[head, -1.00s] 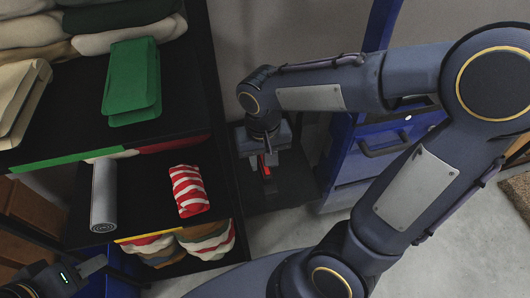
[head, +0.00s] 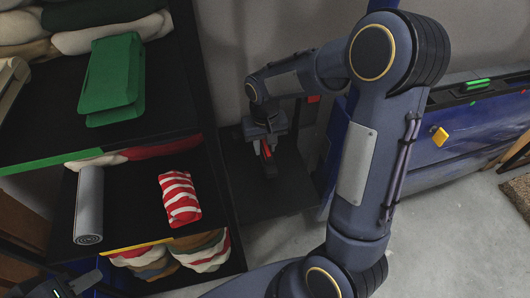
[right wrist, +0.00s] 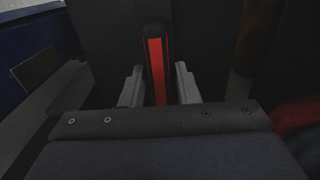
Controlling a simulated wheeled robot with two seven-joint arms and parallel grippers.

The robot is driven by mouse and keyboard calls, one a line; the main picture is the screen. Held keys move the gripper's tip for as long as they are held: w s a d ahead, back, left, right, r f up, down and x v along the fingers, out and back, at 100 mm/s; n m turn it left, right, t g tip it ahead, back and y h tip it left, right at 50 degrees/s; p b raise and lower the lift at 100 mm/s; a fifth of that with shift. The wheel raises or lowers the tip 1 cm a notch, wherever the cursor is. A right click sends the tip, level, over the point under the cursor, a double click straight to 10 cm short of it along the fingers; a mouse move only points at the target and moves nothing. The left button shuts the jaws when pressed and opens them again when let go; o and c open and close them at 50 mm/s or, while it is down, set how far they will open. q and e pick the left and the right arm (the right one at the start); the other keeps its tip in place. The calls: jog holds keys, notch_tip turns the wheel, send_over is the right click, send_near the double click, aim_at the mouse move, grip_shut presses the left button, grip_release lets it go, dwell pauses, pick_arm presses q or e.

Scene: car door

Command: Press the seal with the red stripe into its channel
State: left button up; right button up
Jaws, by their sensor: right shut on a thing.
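The seal with the red stripe is a black bar with a red line down its face (right wrist: 157,65). In the right wrist view it stands between the two grey fingers of my right gripper (right wrist: 160,85). I cannot make out the channel.
A blue panel (head: 460,150) with a black top edge and green and yellow pieces stands at the right. A black shelf (head: 150,120) at left holds a green folded cloth (head: 112,78), a red-striped roll (head: 180,198) and a grey roll (head: 89,205). The floor (head: 285,245) shows clear below.

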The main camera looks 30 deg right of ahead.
aim_at(265, 152)
jog(key=shift+w+d+f, duration=0.15)
jog(key=shift+w+f, duration=0.1)
jog(key=shift+f, duration=0.15)
jog(key=shift+f+b, duration=0.45)
jog(key=shift+f, duration=1.1)
jog(key=shift+f, duration=0.2)
jog(key=o, duration=1.1)
jog(key=shift+r, duration=0.1)
